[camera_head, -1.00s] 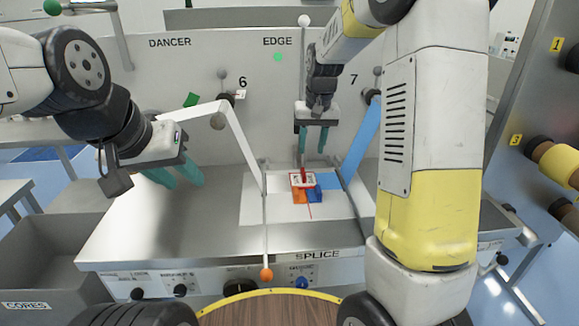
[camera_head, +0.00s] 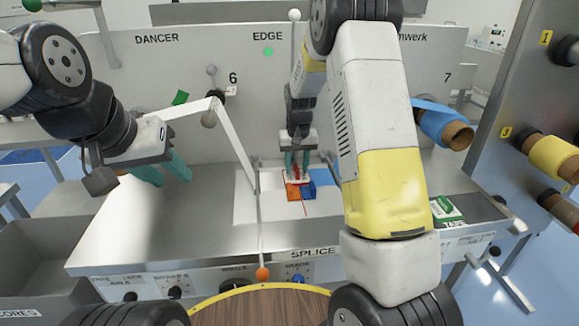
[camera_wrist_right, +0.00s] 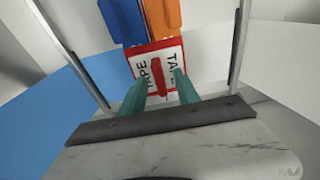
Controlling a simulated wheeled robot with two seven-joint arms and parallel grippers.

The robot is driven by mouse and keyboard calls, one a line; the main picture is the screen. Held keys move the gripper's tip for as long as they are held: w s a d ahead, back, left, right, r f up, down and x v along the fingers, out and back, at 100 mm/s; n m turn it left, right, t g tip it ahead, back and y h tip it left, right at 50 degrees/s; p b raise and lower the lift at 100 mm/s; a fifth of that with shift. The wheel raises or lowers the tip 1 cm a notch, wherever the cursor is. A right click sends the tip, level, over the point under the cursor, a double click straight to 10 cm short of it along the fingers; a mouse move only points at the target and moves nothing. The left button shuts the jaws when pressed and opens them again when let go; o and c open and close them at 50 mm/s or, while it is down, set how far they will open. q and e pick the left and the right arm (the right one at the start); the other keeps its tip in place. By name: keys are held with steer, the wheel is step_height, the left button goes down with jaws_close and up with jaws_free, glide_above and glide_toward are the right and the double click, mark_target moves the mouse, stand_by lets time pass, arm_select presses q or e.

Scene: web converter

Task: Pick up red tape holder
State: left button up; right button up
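The red tape holder (camera_head: 297,178) sits on the splice table among orange and blue blocks. In the right wrist view it is a red-edged white block with TAPE lettering and a raised red grip (camera_wrist_right: 158,82). My right gripper (camera_head: 297,164) is down at the holder. Its teal fingers (camera_wrist_right: 159,86) stand on either side of the red grip, with gaps visible, so it is open. My left gripper (camera_head: 168,178) is open and empty, over the left part of the table, away from the holder.
An orange block (camera_head: 292,193) and a blue block (camera_head: 309,191) adjoin the holder. A thin rod with an orange ball (camera_head: 262,274) stands in front, left of it. A blue roll (camera_head: 440,122) projects from the back panel at right. The table's left part is clear.

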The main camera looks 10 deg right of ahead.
jaws_close()
stand_by(0.3)
